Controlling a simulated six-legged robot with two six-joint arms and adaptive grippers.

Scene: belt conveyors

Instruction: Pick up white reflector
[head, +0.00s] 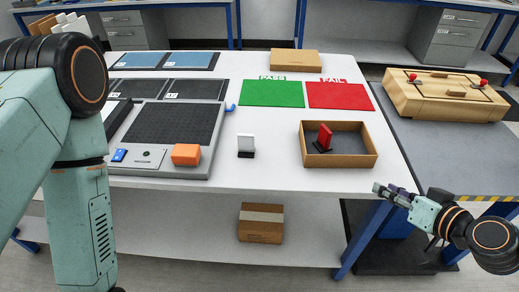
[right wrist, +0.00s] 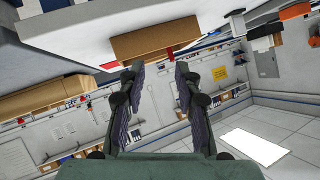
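The white reflector (head: 246,142) stands upright on a small dark base on the white table, left of the brown tray, in the head view. A red reflector (head: 324,137) on a black base stands tilted inside the brown open tray (head: 368,161). My right gripper (head: 384,190) is off the table's right front corner, well right of the white reflector. In the right wrist view its two fingers (right wrist: 159,76) are apart with nothing between them. My left arm fills the left side of the head view; its gripper is not seen.
A grey device (head: 198,136) with an orange block (head: 186,154) is left of the white reflector. Green PASS (head: 272,93) and red FAIL (head: 340,96) mats lie behind. A wooden crate (head: 440,97) sits at right. White table surface around the reflector is clear.

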